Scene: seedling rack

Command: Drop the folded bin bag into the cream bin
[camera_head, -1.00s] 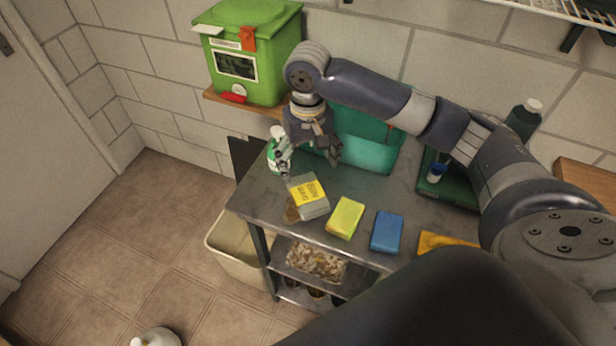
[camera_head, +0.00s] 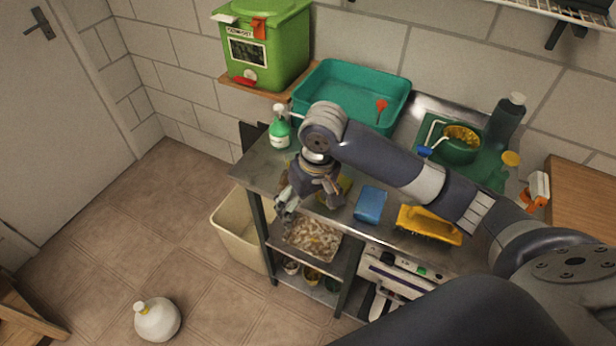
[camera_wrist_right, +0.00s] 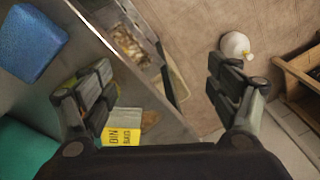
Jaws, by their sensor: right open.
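The folded bin bag (camera_wrist_right: 126,122) is a grey-green pack with a yellow printed label. In the right wrist view it lies on the metal counter near the left finger, partly cut off by my gripper body. The cream bin (camera_head: 230,222) stands on the floor against the left end of the counter, open at the top. My right gripper (camera_head: 308,203) is open and empty above the counter's front left part, fingers pointing down. Its spread fingers also show in the wrist view (camera_wrist_right: 162,80). My left gripper is not in view.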

